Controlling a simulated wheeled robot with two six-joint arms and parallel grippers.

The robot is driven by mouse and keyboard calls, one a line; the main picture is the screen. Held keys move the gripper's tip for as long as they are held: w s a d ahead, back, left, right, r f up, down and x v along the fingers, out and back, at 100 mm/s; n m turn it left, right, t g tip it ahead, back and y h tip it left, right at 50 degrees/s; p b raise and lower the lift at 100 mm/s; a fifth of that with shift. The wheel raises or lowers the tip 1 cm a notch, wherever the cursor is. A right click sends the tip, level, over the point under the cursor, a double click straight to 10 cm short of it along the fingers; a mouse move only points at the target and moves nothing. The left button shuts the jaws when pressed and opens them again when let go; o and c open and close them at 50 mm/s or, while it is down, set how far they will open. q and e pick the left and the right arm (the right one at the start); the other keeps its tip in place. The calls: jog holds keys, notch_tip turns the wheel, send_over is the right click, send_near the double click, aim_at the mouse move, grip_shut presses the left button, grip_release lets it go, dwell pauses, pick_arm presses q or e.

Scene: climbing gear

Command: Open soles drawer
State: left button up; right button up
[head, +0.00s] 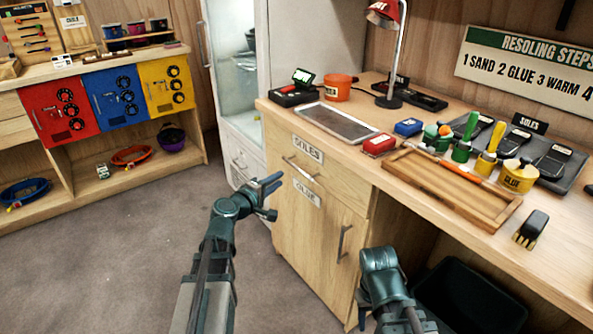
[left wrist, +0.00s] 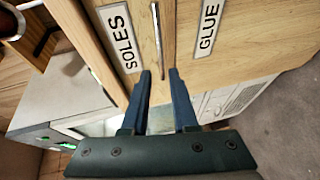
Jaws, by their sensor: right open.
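The soles drawer (head: 318,177) is the top front of the wooden bench cabinet, with a SOLES label (head: 308,149) and a slim metal bar handle (head: 299,168). It looks closed. My left gripper (head: 275,186) is open and empty, just left of the drawer front in the head view. In the left wrist view the handle (left wrist: 158,38) lies just beyond the fingertips (left wrist: 160,74), in line with the gap between them; the fingers appear apart from it. My right gripper (head: 363,312) is low before the cabinet; its fingers are mostly hidden and nothing shows in it.
Below the drawer is the GLUE door (head: 310,225) with its own handle (head: 342,243). A dark bin (head: 470,298) stands under the bench at right. A white cabinet (head: 232,90) stands behind. The bench top holds tools and a wooden tray (head: 420,188). The left floor is clear.

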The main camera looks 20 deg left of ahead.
aim_at(296, 166)
pick_arm(q)
jog(key=b+x, duration=0.2)
jog(key=x, duration=1)
grip_shut()
dwell(1.1)
